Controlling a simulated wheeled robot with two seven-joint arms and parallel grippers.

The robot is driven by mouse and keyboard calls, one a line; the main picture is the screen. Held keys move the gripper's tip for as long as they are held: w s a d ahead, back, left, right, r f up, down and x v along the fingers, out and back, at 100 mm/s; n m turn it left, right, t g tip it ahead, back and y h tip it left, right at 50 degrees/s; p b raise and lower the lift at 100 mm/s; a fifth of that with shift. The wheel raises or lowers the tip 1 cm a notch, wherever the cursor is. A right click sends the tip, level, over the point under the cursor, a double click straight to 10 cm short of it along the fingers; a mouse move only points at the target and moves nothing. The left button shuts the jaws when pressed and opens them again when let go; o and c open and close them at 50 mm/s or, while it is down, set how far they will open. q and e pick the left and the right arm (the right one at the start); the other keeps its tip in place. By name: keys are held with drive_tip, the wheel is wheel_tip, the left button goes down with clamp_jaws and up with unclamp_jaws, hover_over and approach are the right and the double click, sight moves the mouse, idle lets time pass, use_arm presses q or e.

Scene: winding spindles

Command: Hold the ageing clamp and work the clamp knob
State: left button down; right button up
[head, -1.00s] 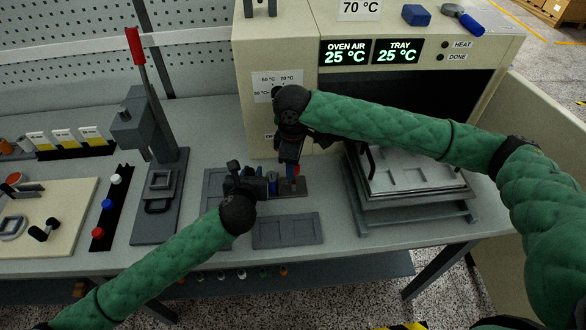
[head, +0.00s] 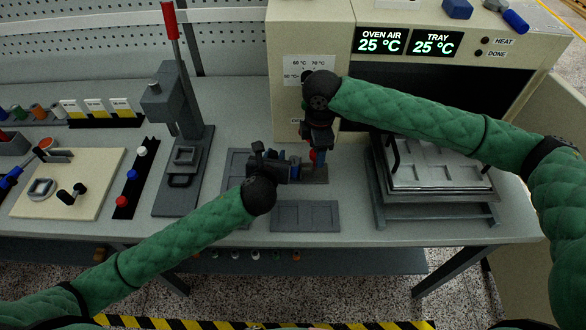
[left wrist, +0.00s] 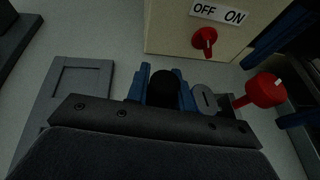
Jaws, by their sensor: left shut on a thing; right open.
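The ageing clamp stands at the small dark base (head: 313,177) in front of the oven. My left gripper (left wrist: 165,88), with blue fingers, is shut on a black part of the clamp. My left gripper also shows in the head view (head: 296,168). My right gripper (head: 318,150) comes from above and is open; in the left wrist view its blue fingers lie either side of the red knob, apparently apart from it. Much of the clamp is hidden by the grippers.
The oven's red OFF/ON switch (left wrist: 205,39) is close behind the clamp. A metal tray (head: 435,174) is at the oven mouth on the right. A press with a red lever (head: 172,90) stands left. Flat grey plates (head: 305,215) lie in front.

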drive_tip(key=n, duration=0.6)
drive_tip(key=shift+n, duration=0.4)
drive_tip(key=c, duration=1.1)
drive_tip(key=m, duration=1.2)
drive_tip(key=shift+m, duration=0.3)
drive_tip(key=o, duration=1.1)
